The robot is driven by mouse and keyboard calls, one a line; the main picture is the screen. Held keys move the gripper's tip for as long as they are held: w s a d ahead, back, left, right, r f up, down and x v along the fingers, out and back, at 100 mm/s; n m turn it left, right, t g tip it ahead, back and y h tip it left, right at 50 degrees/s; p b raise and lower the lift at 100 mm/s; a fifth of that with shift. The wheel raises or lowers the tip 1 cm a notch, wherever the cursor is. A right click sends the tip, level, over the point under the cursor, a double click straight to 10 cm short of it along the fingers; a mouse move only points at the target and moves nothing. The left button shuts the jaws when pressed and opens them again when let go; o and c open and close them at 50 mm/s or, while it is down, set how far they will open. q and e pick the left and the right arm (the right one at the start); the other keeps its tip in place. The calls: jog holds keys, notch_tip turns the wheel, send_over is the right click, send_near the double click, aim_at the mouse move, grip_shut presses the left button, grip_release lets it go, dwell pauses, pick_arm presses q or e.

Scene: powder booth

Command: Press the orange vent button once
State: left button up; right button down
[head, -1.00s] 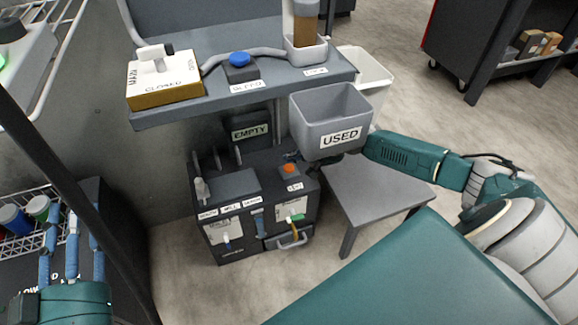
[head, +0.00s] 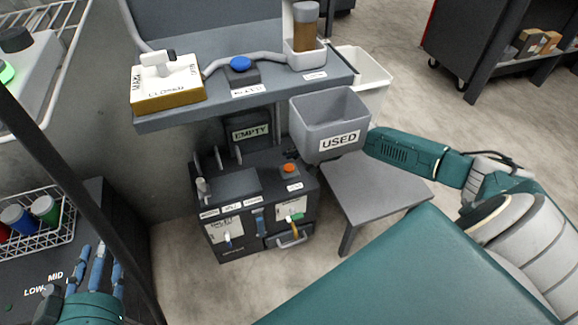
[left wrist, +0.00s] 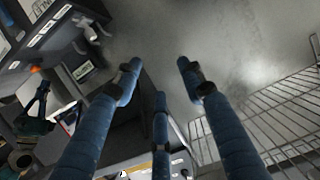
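The orange vent button (head: 289,168) sits on top of a dark box (head: 236,183), near its right rear corner. It also shows in the left wrist view (left wrist: 35,70). My right arm reaches in from the right and passes behind the USED bin. The dark tip of my right gripper (head: 291,154) shows just behind the button, apart from it as far as I can see.
The grey USED bin (head: 318,118) stands close right of the button. A shelf (head: 240,106) above carries a blue button (head: 239,63) and a yellow-sided box with a white handle (head: 168,86). A wire basket with cups (head: 62,238) is at left. A grey stool (head: 372,185) stands right of the box.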

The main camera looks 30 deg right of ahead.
jog(key=shift+r+p, duration=0.85)
jog(key=shift+r, duration=0.15)
pick_arm(q)
jog(key=s+a+f+g+y, duration=0.1)
jog(key=s+a+f+g, duration=0.2)
jog(key=s+f+g, duration=0.2)
notch_tip(320, 180, down, 4)
jog(key=shift+s+f, duration=0.1)
jog(key=shift+s, duration=1)
